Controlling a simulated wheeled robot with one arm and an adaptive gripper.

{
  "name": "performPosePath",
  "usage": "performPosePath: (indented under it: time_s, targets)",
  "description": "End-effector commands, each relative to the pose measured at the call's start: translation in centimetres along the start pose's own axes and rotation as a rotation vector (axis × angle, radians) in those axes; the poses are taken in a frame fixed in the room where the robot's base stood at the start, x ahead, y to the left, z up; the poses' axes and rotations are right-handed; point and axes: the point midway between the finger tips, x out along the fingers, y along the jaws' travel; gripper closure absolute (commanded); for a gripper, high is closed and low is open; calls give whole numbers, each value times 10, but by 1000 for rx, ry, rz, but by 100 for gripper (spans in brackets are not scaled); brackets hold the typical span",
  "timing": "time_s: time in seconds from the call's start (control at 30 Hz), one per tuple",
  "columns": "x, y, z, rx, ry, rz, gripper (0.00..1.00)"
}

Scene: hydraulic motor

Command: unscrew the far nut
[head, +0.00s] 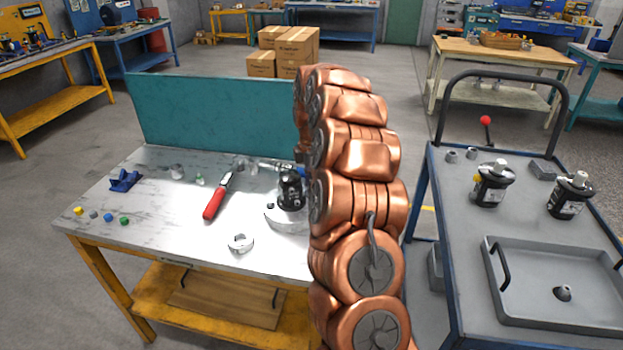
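A black hydraulic motor (291,193) stands upright on a round silver fixture (284,221) at the right of the marble-topped workbench (165,228). The far nut cannot be made out; it is too small or hidden near the top of the motor. My copper arm rises in front of the bench's right end and bends down behind itself toward the motor. My gripper (299,170) is by the motor's top, mostly hidden by my arm and dark against the motor. Its fingers and anything between them cannot be told.
A red-handled tool (217,197), a silver ring (240,243), a blue clamp-like part (124,180) and several small coloured pieces lie on the bench. A teal panel (215,113) closes its back. On the right, a grey cart (460,215) carries two motors and a tray (550,310).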

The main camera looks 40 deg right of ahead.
Motion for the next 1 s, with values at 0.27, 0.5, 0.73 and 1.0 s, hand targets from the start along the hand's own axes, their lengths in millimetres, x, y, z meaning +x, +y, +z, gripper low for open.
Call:
performPosePath:
  time_s: [0.27,0.5,0.73,1.0]
  targets:
    - [-1,1,0,-70,-1,3,100]
    - [-2,1,0,-101,-1,3,100]
    - [-4,0,0,-324,1,0,100]
    - [-2,0,0,-470,0,1,100]
